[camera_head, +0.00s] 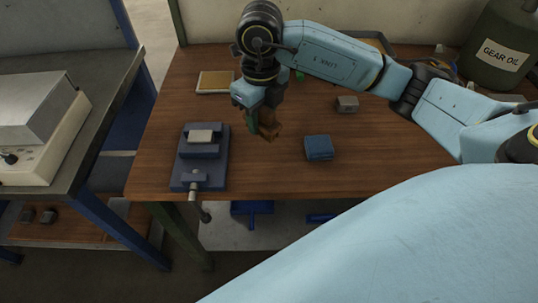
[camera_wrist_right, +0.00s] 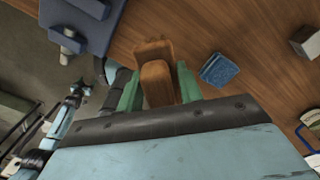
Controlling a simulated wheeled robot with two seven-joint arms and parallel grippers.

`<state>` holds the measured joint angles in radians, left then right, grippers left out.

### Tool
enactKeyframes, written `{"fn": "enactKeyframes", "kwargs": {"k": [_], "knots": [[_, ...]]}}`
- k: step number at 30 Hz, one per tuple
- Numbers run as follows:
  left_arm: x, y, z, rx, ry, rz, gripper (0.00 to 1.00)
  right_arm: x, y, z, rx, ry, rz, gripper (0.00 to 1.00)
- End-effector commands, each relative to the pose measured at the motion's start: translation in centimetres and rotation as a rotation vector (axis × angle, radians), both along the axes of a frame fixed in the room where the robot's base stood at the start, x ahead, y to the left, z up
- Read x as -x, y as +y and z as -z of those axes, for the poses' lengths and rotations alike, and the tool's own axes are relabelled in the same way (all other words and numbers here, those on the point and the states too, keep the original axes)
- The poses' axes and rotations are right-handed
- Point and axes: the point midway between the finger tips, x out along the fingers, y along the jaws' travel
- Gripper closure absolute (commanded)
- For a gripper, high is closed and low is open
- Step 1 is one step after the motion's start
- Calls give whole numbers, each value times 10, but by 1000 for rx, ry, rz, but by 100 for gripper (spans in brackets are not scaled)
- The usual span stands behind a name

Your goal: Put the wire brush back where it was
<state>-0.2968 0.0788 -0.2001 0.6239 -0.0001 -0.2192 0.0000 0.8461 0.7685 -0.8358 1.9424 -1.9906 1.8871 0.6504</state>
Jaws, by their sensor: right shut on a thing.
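My right gripper (camera_head: 262,125) is over the middle of the wooden bench, between the vise and the blue block. Its green fingers are shut on the wire brush (camera_head: 269,130), of which a brown wooden part shows. In the right wrist view the brush (camera_wrist_right: 155,75) stands out between the two green fingers (camera_wrist_right: 156,88). Its bristles cannot be made out, and I cannot tell whether it touches the bench. Part of what looks like my left arm shows at the lower left of the wrist view; its jaws are too small to read.
A blue-grey vise (camera_head: 202,157) stands left of the gripper, its handle over the front edge. A blue block (camera_head: 319,147) and a grey block (camera_head: 347,103) lie to the right. A flat tan pad (camera_head: 215,82) lies behind. A gear oil can (camera_head: 498,45) stands at back right.

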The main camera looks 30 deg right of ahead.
Motion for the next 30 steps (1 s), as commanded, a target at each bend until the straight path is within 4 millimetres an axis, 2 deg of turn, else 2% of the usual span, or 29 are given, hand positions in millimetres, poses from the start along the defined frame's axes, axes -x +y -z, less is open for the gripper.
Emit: {"fn": "enactKeyframes", "kwargs": {"k": [3, 6, 12, 16, 24, 30], "knots": [[6, 1, 1, -2, 9, 0, 24, 2, -5, 3, 0, 5, 278, 85], [7, 1, 2, -2, 11, 0, 24, 3, -9, 5, 0, 8, 482, 85], [6, 2, 2, -2, 11, 0, 24, 5, -15, 6, 3, 10, 745, 85], [6, 2, 3, -2, 11, 0, 24, 5, -16, 14, 4, 12, 809, 85], [6, 2, 5, -2, 11, 0, 24, 6, -16, 61, 5, 12, 816, 85], [5, 2, 5, -3, 10, 0, 24, 5, -16, 76, 4, 12, 814, 85]]}}
